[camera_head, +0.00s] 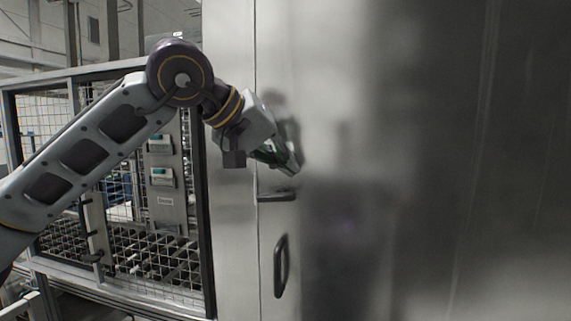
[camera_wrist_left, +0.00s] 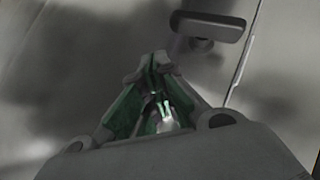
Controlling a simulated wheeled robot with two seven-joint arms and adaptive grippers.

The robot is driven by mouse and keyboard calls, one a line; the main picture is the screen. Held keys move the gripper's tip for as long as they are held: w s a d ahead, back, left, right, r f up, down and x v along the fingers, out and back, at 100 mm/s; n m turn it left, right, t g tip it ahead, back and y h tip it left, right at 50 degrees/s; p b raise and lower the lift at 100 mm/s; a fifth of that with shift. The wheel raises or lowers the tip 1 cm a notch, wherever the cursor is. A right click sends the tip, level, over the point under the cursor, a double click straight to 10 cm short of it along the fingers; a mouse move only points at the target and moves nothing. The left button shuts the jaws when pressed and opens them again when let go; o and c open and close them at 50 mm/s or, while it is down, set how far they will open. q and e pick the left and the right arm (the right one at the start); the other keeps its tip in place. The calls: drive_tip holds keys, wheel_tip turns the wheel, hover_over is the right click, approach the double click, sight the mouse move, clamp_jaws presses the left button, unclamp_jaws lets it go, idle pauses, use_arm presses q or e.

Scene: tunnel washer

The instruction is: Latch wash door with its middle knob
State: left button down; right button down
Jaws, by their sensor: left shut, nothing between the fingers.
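The wash door (camera_head: 430,170) is a large, smooth metal panel right of a vertical seam, and it looks flush with the frame (camera_head: 232,230). A dark, flat knob (camera_head: 277,195) lies horizontally across the door's edge by the seam. It also shows at the top of the left wrist view (camera_wrist_left: 210,26). My left gripper (camera_head: 291,167) is shut and empty, just above the knob in the head view, close to the door. I cannot tell whether its fingertips touch the door. In the wrist view the green-sided fingers (camera_wrist_left: 152,66) meet at the tips, apart from the knob. My right gripper is out of view.
A dark vertical pull handle (camera_head: 281,265) is on the door below the knob. To the left stands a mesh-fenced cage (camera_head: 150,255) with a panel of green-marked switch boxes (camera_head: 162,178). The door's face to the right is clear.

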use_arm(q)
drive_tip(key=shift+r, duration=0.55)
drive_tip(key=shift+s+a+r, duration=0.2)
drive_tip(key=shift+r, duration=0.05)
drive_tip(key=s+a+r+b, duration=0.1)
drive_tip(key=s+a+r, duration=0.1)
drive_tip(key=s+r, duration=0.4)
drive_tip(key=shift+a+r+b, duration=0.15)
drive_tip(key=shift+a+b, duration=0.15)
drive_tip(key=shift+b, duration=0.1)
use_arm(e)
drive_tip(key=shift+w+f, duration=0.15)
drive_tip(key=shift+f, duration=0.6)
use_arm(q)
drive_tip(key=c, duration=2.2)
unclamp_jaws()
